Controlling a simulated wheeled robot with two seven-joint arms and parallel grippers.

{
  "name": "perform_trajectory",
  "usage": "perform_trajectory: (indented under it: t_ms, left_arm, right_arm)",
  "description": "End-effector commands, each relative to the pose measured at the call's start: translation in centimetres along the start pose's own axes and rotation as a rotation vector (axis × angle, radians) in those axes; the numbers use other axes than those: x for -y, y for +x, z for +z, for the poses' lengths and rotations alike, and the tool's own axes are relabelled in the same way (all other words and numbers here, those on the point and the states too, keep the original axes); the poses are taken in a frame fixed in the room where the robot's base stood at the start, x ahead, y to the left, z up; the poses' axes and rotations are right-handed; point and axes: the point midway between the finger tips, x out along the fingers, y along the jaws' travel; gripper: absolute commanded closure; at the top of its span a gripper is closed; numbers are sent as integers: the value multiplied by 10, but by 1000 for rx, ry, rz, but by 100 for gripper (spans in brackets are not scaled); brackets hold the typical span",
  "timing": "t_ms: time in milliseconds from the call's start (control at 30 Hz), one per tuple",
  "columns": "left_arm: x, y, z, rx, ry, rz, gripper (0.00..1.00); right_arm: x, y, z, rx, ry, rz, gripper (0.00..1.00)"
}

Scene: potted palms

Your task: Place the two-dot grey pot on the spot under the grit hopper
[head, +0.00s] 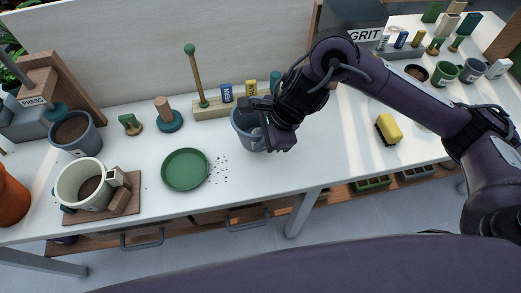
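A grey-blue pot (240,126) stands near the middle of the white bench, just right of a green saucer. No dots can be made out on it. My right gripper (266,126) is at the pot's right side and covers part of its rim. Whether its fingers are closed on the pot cannot be told. The grit hopper (352,14), a grey box lettered GRIT, is at the back right. The spot under it is hidden behind my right arm. Another grey-blue pot (88,141) with soil stands at the press on the left. My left gripper is not in view.
A green saucer (185,169) with crumbs beside it lies left of the gripper. A cream pot (68,187) is on a wooden stand (122,207). A wooden block (212,108) with labels stands behind. A yellow sponge brush (389,128) and several small pots are at the right.

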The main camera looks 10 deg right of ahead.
Motion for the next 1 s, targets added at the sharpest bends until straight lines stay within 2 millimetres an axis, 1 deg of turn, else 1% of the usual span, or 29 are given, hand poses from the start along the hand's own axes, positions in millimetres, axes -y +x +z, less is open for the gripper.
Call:
perform_trajectory:
  t_ms: [133, 300, 400, 667, 767, 967, 1000]
  left_arm:
    - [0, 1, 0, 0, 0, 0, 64]
    - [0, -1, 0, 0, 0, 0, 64]
    - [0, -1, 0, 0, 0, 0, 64]
    - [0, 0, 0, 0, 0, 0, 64]
    - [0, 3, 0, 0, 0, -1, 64]
    - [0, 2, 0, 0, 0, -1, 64]
    - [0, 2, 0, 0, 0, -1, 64]
  right_arm:
    - [-2, 11, -4, 2, 2, -1, 100]
    - [-6, 33, -13, 0, 3, 1, 100]
    - [-7, 40, -16, 1, 1, 0, 100]
    - [-6, 41, -16, 1, -1, -3, 100]
    - [-7, 44, -18, 1, -1, -2, 100]
    - [-7, 43, -17, 0, 0, -1, 74]
    - [-7, 43, -17, 0, 0, -1, 74]
